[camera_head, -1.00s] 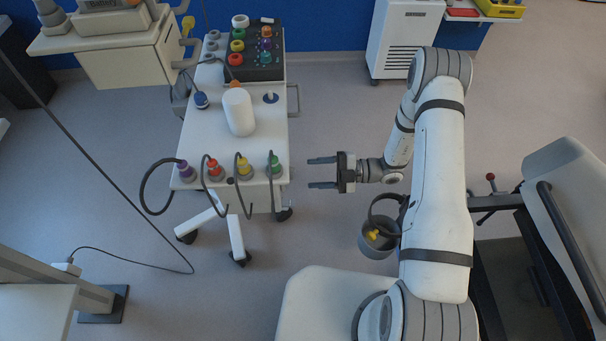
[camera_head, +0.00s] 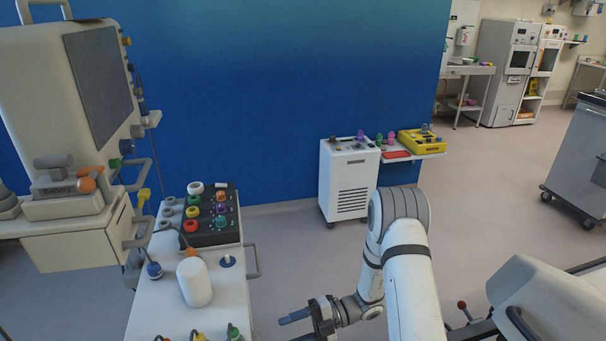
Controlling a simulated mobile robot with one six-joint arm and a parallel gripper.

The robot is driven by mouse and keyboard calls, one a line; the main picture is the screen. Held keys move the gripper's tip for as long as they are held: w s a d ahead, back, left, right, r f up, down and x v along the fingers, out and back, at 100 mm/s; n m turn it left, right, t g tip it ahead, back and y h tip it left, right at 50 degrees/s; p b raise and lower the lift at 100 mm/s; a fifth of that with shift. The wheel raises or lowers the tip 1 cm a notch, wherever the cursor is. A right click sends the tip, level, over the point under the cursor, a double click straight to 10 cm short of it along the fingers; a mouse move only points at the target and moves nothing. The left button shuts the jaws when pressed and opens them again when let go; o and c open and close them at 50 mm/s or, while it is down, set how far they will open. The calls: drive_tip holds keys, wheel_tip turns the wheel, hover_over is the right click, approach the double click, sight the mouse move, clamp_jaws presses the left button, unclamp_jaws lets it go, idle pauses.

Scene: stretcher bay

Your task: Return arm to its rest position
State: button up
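My arm (camera_head: 409,285) rises from the bottom of the head view, bends at its elbow and comes down to my gripper (camera_head: 287,330) near the lower edge. The upper finger points left; the lower one is mostly cut off by the frame edge. The fingers look spread with nothing between them. The gripper is just right of the white cart (camera_head: 226,313), apart from it in the picture.
A white canister (camera_head: 195,282) and a dark rack with coloured knobs (camera_head: 211,215) stand on the cart. A white cabinet (camera_head: 349,182) and a shelf with a yellow case (camera_head: 421,142) are behind my elbow. A padded stretcher (camera_head: 550,300) is at right. Open floor lies between.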

drive_tip(key=s+d+r+m+t+h, duration=0.2)
drive_tip(key=s+d+r+m+h, duration=0.2)
drive_tip(key=r+m, duration=0.4)
drive_tip(key=s+d+r+m+t+h, duration=0.3)
drive_tip(key=s+d+r+m+h, duration=0.2)
drive_tip(key=m, duration=1)
drive_tip(key=s+d+r+m+t+h, duration=0.3)
drive_tip(key=s+d+r+m+h, duration=0.2)
drive_tip(key=r+m, duration=0.7)
drive_tip(key=shift+s+d+r+h, duration=0.25)
drive_tip(key=shift+d+r+h, duration=0.65)
drive_tip(key=shift+d, duration=1)
drive_tip(key=shift+f, duration=0.15)
